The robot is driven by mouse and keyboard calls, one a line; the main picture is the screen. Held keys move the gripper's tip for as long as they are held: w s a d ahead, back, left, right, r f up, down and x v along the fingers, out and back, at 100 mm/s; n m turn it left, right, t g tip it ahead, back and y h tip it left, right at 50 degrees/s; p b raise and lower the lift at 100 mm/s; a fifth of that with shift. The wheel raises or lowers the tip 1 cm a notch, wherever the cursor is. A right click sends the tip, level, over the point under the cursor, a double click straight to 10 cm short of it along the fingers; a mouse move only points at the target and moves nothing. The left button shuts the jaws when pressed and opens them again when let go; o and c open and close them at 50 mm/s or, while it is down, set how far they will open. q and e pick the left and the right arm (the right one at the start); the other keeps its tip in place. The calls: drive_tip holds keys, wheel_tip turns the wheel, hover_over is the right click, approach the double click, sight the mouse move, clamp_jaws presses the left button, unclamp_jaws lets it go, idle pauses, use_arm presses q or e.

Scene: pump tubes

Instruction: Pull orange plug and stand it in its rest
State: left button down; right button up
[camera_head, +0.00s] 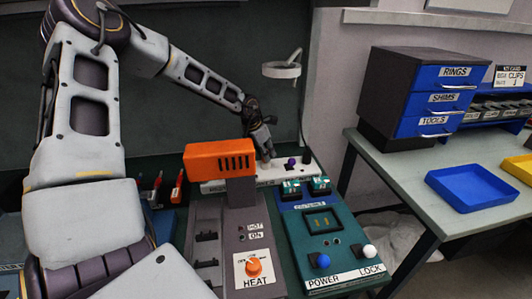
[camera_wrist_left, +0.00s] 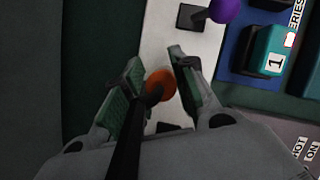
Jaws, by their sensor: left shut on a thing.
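The orange plug (camera_wrist_left: 160,83) shows in the left wrist view as a round orange end with a black cable crossing in front of it. It sits between the two fingers of my left gripper (camera_wrist_left: 156,88), which is shut on it over a long white strip (camera_wrist_left: 165,45). I cannot tell whether the plug is seated or lifted. A purple plug (camera_head: 290,162) stands on the strip to the right. My right gripper is out of view.
The orange box (camera_head: 220,160) on a grey unit with a HEAT knob (camera_head: 253,266) stands before the gripper. A green POWER/LOCK panel (camera_head: 325,245) lies to the right. A black plug (camera_head: 306,158) stands near the strip's end. A side table holds drawers (camera_head: 425,95) and a blue tray (camera_head: 480,188).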

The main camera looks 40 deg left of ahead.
use_arm(q)
drive_tip(key=shift+r, duration=0.4)
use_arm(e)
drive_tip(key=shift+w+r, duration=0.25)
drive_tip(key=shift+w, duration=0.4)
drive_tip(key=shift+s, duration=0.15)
use_arm(q)
drive_tip(key=shift+r, duration=0.1)
drive_tip(key=shift+r+p, duration=0.8)
drive_tip(key=shift+r, duration=1.2)
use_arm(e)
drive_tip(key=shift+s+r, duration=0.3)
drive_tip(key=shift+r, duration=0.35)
use_arm(q)
drive_tip(key=shift+r, duration=0.1)
